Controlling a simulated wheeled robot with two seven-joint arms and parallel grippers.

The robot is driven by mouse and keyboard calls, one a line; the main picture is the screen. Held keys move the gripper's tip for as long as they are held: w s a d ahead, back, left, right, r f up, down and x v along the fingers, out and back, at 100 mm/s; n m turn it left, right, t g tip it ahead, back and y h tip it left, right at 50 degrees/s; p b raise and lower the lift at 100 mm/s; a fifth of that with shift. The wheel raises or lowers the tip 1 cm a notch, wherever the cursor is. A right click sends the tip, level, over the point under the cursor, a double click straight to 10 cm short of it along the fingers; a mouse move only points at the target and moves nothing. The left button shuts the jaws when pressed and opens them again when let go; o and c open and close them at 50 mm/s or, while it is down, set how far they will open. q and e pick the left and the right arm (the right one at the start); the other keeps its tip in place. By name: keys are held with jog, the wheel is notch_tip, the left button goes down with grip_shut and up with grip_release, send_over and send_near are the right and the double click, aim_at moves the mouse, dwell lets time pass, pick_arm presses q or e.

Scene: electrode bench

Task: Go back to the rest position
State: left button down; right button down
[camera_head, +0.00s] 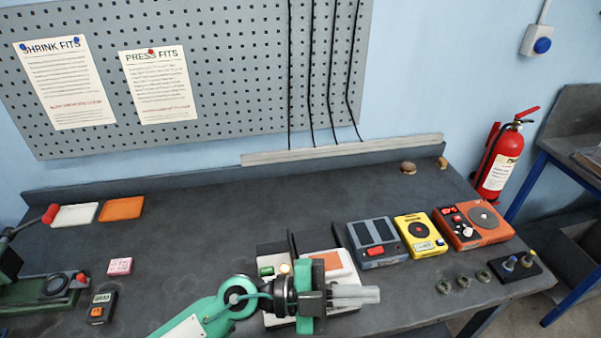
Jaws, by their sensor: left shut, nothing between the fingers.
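My left gripper (357,294) reaches in from the bottom of the head view on a green and black arm. Its pale fingers are shut, point right and hold nothing. It is above the front middle of the dark bench (240,215). Beneath and behind it is a white device with an orange panel (340,262), a small green part and a lit knob, partly hidden by my gripper and wrist. My right gripper is not in view.
Right of my gripper stand a grey box (377,244), a yellow device (419,235) and an orange device (473,226). Several small rings (463,281) and a black holder (515,265) lie at the front right. A green machine (45,290) stands at left. The back middle is clear.

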pick_arm(q)
jog(key=w+a+r+n+t+y, duration=0.3)
jog(key=w+a+n+t, duration=0.25)
jog(key=n+t, duration=0.4)
jog(key=w+a+r+n+t+y, duration=0.25)
jog(key=w+a+n+t, duration=0.25)
jog(key=a+n+t, duration=0.45)
jog(key=s+a+f+n+g+y, duration=0.2)
jog(key=a+f+n+g+y, duration=0.2)
jog(key=a+f+n+y, duration=0.75)
jog(key=s+a+f+m+g+y, duration=0.1)
jog(key=s+a+f+m+g, duration=0.15)
jog(key=s+f+g, duration=0.45)
jog(key=s+a+f+m+g+y, duration=0.15)
jog(key=s+a+f+g, duration=0.25)
jog(key=s+f, duration=0.75)
notch_tip(320, 180, down, 32)
jog(key=b, duration=0.2)
jog(key=s+a+f+g, duration=0.2)
jog(key=s+f, duration=1.7)
jog(key=f, duration=0.1)
jog(key=shift+s+a+f+b, duration=0.15)
jog(key=shift+s+a+b, duration=0.15)
jog(key=shift+a+b, duration=0.1)
